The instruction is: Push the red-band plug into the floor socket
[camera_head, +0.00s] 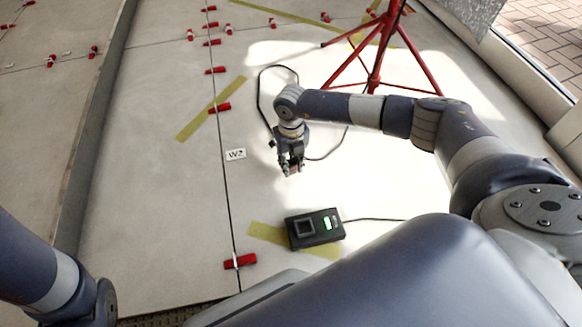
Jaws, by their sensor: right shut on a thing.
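My right gripper (291,168) points down over the pale floor, right of the W2 label, and is shut on a small dark thing with a reddish tint. This looks like the red-band plug (294,169), mostly hidden by the fingers. A black cable loops behind the gripper. A black box (331,234), which looks like the floor socket, lies nearer to me and slightly to the right. It has a square recess and a green lit panel. The held thing is apart from the box. My left arm shows at the lower left, but its gripper does not.
A red tripod stand (372,75) stands behind my right arm. Red levelling clips, such as one near the front (240,261), sit along the tile joints. A W2 label (236,154) and yellow tape strips (212,108) lie on the floor. A cable runs right from the box.

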